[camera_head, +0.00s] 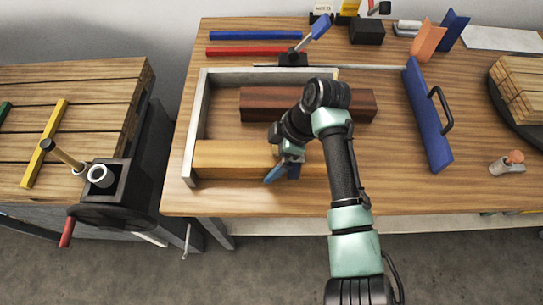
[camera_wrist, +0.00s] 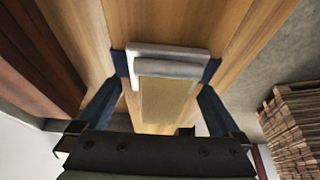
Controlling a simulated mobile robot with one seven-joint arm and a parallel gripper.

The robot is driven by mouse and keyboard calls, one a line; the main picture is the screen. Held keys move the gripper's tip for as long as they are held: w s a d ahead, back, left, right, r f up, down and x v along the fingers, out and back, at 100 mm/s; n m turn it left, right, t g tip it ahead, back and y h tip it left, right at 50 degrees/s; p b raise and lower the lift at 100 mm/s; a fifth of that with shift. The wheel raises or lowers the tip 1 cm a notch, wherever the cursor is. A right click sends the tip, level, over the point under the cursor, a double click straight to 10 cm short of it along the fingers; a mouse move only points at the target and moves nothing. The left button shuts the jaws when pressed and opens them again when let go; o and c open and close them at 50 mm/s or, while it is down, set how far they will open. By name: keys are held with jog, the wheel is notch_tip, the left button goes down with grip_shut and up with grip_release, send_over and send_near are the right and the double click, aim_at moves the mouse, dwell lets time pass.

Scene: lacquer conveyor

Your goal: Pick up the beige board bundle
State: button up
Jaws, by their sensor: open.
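A bundle of stacked beige boards (camera_head: 522,88) lies on a dark round tray (camera_head: 510,122) at the right edge of the head view. My gripper (camera_head: 280,172) is far to its left, low over the yellow-brown beam (camera_head: 230,158) at the table's front. In the wrist view my gripper (camera_wrist: 165,68) has its blue fingers spread apart. A pale yellow piece (camera_wrist: 165,100) with a whitish bar shows between them; I cannot tell what it is. Stacked boards (camera_wrist: 295,125) also show at the right of the wrist view; I cannot tell whether they are the same bundle.
A dark red beam (camera_head: 260,105) lies behind the yellow-brown one, within a grey frame (camera_head: 200,120). A blue plate with a black handle (camera_head: 427,115) stands between my arm and the bundle. A vise (camera_head: 105,178) is at the left.

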grip_shut()
jog(key=shift+r, duration=0.1)
dwell(0.3)
